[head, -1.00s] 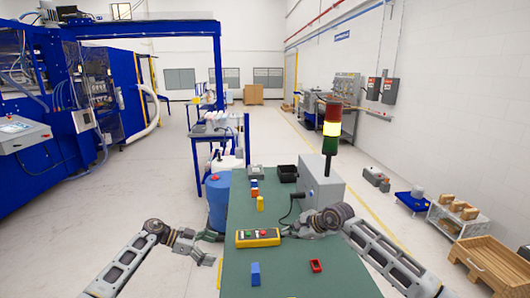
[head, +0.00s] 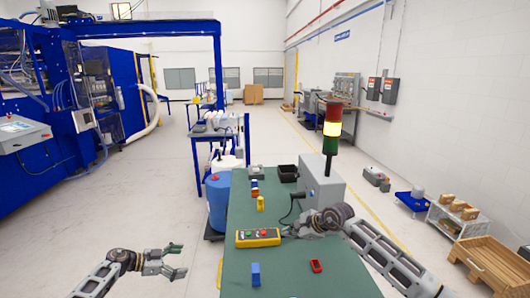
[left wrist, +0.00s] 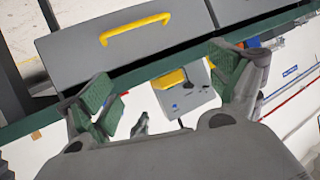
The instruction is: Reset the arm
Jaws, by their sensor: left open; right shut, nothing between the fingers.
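My left gripper (head: 176,261) is open and empty in the head view, left of the green table (head: 238,275) and apart from it. Its two fingers with green pads spread wide in the left wrist view (left wrist: 165,95), with nothing between them. My right gripper (head: 291,230) is shut and empty over the table, just right of the yellow button box (head: 258,237) with its red and green buttons. A blue block (head: 255,274) stands near the front of the table, and a red part (head: 316,266) lies to its right.
A yellow piece (head: 260,203), small coloured parts (head: 255,189) and a black bin (head: 287,173) are further back on the table. A grey box (head: 321,182) with a signal tower (head: 332,130) stands at right. A blue barrel (head: 218,200) is beside the table. Floor at left is clear.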

